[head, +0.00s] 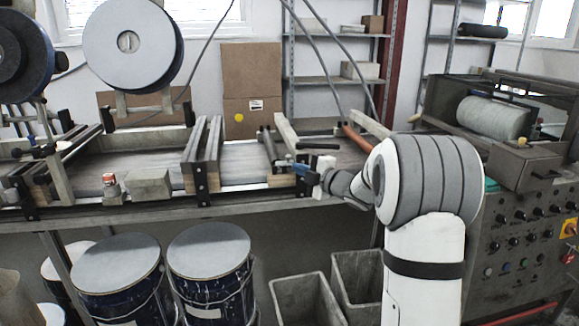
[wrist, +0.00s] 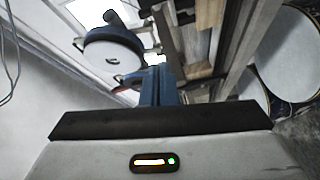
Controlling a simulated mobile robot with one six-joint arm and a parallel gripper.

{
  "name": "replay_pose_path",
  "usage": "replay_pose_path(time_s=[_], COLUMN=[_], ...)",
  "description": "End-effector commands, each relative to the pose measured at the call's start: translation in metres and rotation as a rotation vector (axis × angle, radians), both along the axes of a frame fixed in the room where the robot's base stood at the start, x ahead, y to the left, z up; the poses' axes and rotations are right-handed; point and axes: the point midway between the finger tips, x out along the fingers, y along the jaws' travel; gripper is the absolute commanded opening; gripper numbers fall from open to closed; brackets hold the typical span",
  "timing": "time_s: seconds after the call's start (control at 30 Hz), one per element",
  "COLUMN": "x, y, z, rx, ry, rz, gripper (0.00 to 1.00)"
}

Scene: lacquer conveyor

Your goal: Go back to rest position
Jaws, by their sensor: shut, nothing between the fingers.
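My arm reaches left from the right side of the head view, over the front edge of the conveyor bench (head: 245,192). My gripper (head: 301,170) is small there and sits close to the clamp bars (head: 270,148) and wooden blocks at the bench edge. I cannot tell whether it touches them. In the wrist view the blue fingers of my gripper (wrist: 160,75) are together with nothing between them.
Blue drums (head: 211,285) and open grey bins (head: 303,298) stand below. A control panel machine (head: 520,245) is at right.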

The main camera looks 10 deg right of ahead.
Motion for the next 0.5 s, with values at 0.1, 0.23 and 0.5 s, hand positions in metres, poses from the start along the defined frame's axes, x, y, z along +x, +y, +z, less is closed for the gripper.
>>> replay_pose_path(time_s=[0.1, 0.23, 0.5], x=[-0.008, -0.014, -0.065], y=[-0.005, -0.009, -0.034], z=[0.002, 0.014, 0.056], rx=[0.001, 0.018, 0.212], ry=[0.0, 0.032, 0.307], rz=[-0.002, -0.065, -0.498], gripper=[0.0, 0.0, 0.0])
